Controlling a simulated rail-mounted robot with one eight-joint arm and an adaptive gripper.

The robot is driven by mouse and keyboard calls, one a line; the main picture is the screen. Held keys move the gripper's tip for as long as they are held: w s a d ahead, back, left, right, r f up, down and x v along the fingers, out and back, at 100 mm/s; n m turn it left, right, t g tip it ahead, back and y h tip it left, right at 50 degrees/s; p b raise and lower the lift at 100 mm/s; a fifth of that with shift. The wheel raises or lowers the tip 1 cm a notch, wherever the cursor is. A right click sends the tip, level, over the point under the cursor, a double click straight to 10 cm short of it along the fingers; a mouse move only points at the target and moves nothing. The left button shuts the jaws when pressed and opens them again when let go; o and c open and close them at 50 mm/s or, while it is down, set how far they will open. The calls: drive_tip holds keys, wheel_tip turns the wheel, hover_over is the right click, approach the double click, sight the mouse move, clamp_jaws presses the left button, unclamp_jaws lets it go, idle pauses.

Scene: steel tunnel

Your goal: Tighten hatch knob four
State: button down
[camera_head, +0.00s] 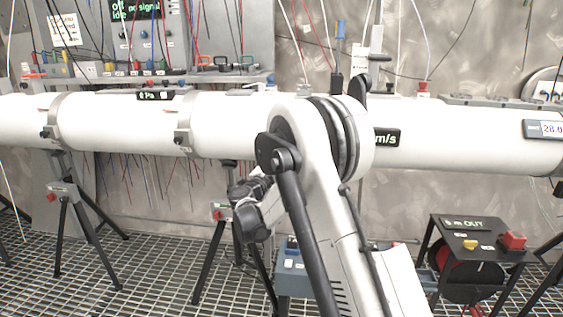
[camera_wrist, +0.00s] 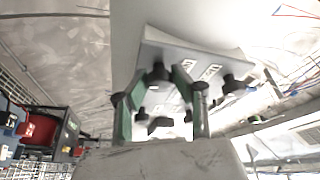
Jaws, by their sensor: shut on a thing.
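In the wrist view the hatch (camera_wrist: 185,48) is a pale grey plate with small white labels, seen at a slant against a white surface. My gripper (camera_wrist: 158,80) has green-sided fingers that reach to its near part. The fingers are shut on a black hatch knob (camera_wrist: 158,73) between their tips. Another black knob (camera_wrist: 236,85) stands free on the right, and one more dark knob (camera_wrist: 158,123) shows lower between the fingers. The labels are too small to read, so I cannot tell the knobs' numbers. In the head view my arm hides the hatch.
A long white tube (camera_head: 460,140) crosses the head view on tripod stands (camera_head: 75,205). A black-framed stand with a red button (camera_head: 512,241) is at lower right. A grey-blue case (camera_head: 292,275) sits behind my arm. Grated floor at left is partly free.

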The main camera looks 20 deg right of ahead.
drive_tip(key=shift+m, duration=0.3)
drive_tip(key=c, duration=1.4)
unclamp_jaws()
drive_tip(key=v, duration=1.2)
drive_tip(key=shift+a+r, duration=0.1)
